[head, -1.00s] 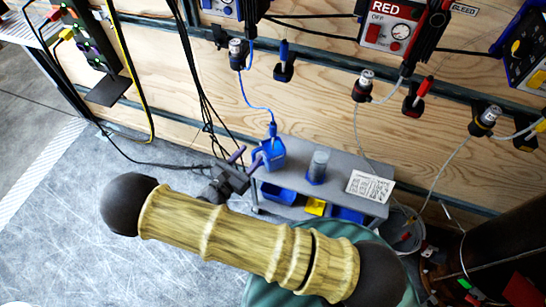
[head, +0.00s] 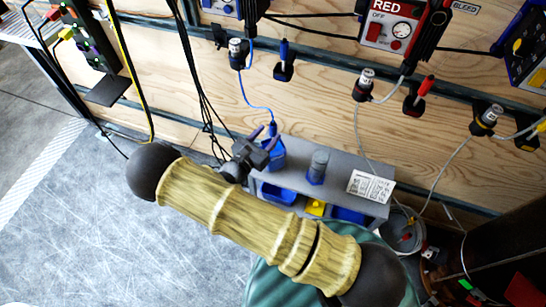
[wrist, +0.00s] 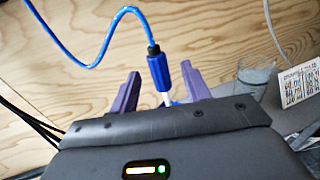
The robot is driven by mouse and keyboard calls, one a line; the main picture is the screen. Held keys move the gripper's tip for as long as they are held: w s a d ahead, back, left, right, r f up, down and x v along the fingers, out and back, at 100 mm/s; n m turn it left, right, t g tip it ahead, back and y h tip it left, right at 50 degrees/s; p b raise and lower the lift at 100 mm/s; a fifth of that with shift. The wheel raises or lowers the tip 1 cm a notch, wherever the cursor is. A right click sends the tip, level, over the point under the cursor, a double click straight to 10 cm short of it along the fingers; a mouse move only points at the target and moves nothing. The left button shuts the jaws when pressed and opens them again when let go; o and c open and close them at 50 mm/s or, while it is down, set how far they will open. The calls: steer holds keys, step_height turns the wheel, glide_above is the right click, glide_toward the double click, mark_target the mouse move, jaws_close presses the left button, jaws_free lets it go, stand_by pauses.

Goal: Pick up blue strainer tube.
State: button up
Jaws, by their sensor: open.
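The blue strainer tube (head: 272,129) stands upright in a blue holder (head: 276,160) on the grey shelf, with a blue cable running up from its top. In the wrist view the tube (wrist: 158,73) has a black collar and a pale thin lower stem. My gripper (head: 266,138) is open beside the tube, its purple fingers pointing toward it. In the wrist view the fingers (wrist: 161,84) appear on either side of the tube, with a gap to each. The stem's lower end is hidden behind my gripper body.
The grey shelf (head: 336,168) also bears a clear cup with a blue base (head: 318,166) and a printed label (head: 371,187). Blue and yellow bins sit below. A plywood wall (head: 320,95) stands behind, with hanging cables and tools. Floor at left is clear.

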mark_target(271, 130)
steer(key=x, duration=0.4)
steer(key=shift+w, duration=0.2)
jaws_close()
